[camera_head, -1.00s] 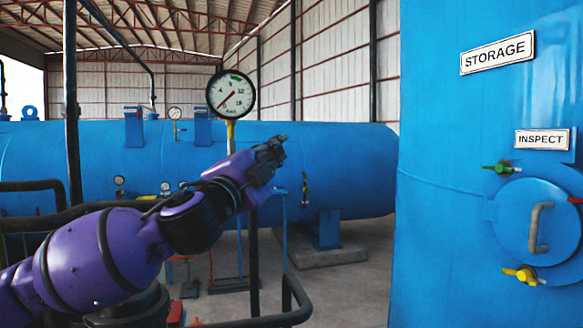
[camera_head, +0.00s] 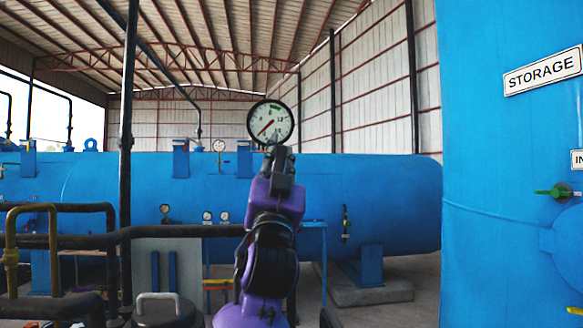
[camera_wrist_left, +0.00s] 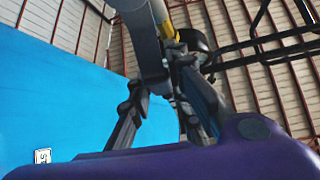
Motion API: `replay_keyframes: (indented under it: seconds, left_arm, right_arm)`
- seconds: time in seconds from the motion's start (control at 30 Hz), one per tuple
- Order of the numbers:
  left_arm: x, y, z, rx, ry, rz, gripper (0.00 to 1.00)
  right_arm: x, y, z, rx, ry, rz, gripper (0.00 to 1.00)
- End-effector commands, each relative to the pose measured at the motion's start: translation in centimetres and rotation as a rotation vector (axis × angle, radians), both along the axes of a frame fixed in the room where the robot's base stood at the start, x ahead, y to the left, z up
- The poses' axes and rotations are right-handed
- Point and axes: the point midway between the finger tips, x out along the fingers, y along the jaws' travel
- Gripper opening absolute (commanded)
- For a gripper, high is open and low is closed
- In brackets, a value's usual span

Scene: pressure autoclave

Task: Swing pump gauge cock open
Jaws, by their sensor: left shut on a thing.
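The round pump gauge (camera_head: 271,122) has a white dial and a black rim. It stands at the middle of the head view, just above my left gripper (camera_head: 277,150). The gripper and purple wrist hide the yellow fitting under the gauge in that view. In the left wrist view, the yellow fitting (camera_wrist_left: 165,18) shows at the top beside a grey bar (camera_wrist_left: 146,40), which seems to be part of the gauge cock. The left fingers (camera_wrist_left: 160,80) are around the lower end of the grey bar, shut on it. The cock's exact angle is unclear. My right gripper is not in view.
A large blue horizontal tank (camera_head: 380,200) lies behind the gauge. A blue storage vessel (camera_head: 490,140) stands at the right, with a green-handled valve (camera_head: 556,192). Dark pipes (camera_head: 90,240) and a dark upright post (camera_head: 126,130) stand at the left.

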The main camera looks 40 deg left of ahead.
Motion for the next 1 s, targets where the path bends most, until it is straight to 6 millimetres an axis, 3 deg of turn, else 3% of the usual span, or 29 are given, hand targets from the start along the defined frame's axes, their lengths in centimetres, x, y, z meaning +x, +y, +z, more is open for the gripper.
replay_keyframes:
  seconds: [0.4,0.93,0.97,1.0]
  left_arm:
    - [-1.1,1.1,0.1,-0.116,-0.129,0.001,0.00]
    - [-1.3,1.2,0.1,-0.128,-0.143,0.002,0.00]
    - [-1.3,1.2,0.1,-0.128,-0.143,0.002,0.21]
    - [-1.3,1.2,0.1,-0.129,-0.142,0.002,0.27]
  right_arm:
    - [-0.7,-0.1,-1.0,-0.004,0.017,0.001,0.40]
    - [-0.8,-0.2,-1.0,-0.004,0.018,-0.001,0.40]
    - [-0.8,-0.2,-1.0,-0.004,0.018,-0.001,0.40]
    - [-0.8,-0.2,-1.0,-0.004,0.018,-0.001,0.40]
